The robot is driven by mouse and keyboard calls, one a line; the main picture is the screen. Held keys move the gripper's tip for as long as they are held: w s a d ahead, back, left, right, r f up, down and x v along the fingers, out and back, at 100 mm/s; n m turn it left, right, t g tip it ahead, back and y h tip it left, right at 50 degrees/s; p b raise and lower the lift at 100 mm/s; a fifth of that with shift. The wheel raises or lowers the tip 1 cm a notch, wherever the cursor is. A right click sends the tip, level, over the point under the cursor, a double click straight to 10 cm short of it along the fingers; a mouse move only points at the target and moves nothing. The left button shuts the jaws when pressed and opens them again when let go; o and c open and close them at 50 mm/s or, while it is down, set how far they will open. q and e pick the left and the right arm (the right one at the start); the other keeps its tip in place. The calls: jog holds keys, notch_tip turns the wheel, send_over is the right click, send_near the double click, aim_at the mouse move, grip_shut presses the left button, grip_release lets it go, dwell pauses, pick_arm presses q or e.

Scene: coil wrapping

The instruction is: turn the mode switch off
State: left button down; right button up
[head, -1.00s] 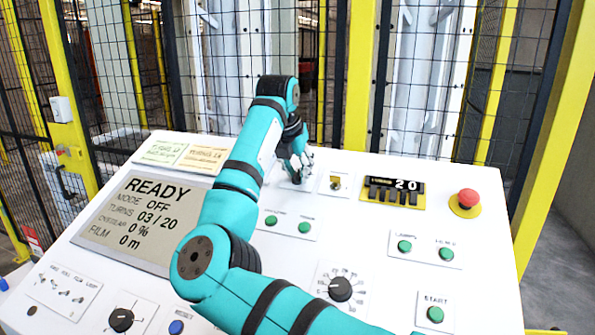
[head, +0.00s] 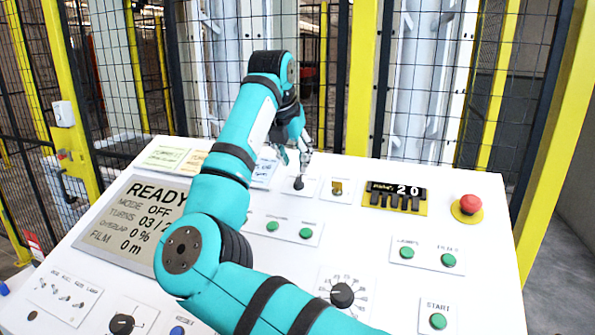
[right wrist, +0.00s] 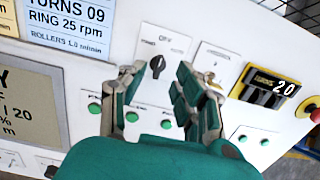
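The mode switch looks to be the small black rotary knob (head: 298,183) on a white plate near the panel's back edge; it also shows in the right wrist view (right wrist: 157,65), where its printed labels are too blurred to read surely. My right gripper (head: 304,161) is just above and behind the knob. In the right wrist view its two fingers (right wrist: 160,80) are spread apart with nothing between them, and the knob shows beyond the gap. The display (head: 138,222) reads READY and MODE OFF, partly hidden by my right arm. My left gripper is out of view.
Right of the knob are a key switch (head: 337,188), a yellow counter (head: 395,197) showing 20, and a red emergency stop (head: 469,205). Green buttons (head: 272,226) and a larger dial (head: 342,295) lie nearer. A mesh fence (head: 420,80) stands behind the panel.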

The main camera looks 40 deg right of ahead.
jog(key=v, duration=0.6)
jog(key=shift+r, duration=0.1)
dwell(0.3)
